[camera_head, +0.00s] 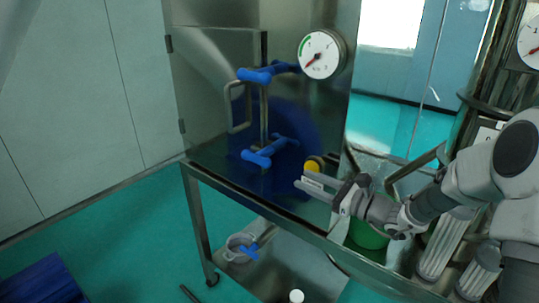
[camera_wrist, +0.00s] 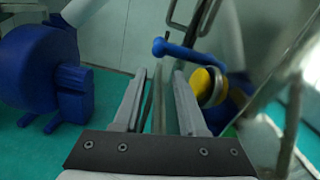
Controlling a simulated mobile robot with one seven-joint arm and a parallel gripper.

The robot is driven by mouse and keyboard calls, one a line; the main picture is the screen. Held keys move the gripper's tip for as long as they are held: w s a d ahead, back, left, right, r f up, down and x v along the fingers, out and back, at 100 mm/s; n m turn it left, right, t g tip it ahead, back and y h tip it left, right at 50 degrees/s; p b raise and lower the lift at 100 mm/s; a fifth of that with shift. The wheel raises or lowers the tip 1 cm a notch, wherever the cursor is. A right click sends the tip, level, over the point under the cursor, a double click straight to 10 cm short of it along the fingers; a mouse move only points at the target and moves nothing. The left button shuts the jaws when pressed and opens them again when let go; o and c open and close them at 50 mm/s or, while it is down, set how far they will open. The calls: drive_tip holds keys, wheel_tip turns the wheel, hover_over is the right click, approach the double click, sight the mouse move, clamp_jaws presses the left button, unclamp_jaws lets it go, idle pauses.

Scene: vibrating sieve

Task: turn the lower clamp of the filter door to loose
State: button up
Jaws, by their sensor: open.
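The filter door (camera_head: 215,100) is a steel panel on the cabinet front, with a bar handle (camera_head: 232,125). The lower clamp (camera_head: 262,157) is a blue lever low at the door's right edge, angled down to the left. A blue clamp lever with a round end (camera_wrist: 185,50) shows ahead in the wrist view, just beyond and right of the fingers; it appears to be the lower one. The upper clamp (camera_head: 262,75) is a similar blue lever above. My gripper (camera_head: 310,188) is open and empty, below and right of the lower clamp, apart from it. It also shows in the wrist view (camera_wrist: 159,78).
A yellow knob (camera_head: 314,164) sits close above my fingers and beside the right finger in the wrist view (camera_wrist: 207,86). A gauge (camera_head: 322,54) is higher up. A steel frame rail (camera_head: 260,210) runs below. A blue machine (camera_wrist: 40,75) stands left.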

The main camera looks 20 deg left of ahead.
sight(243, 153)
drive_tip(key=p+x, duration=0.2)
drive_tip(key=x, duration=1.5)
drive_tip(key=shift+a, duration=0.2)
clamp_jaws()
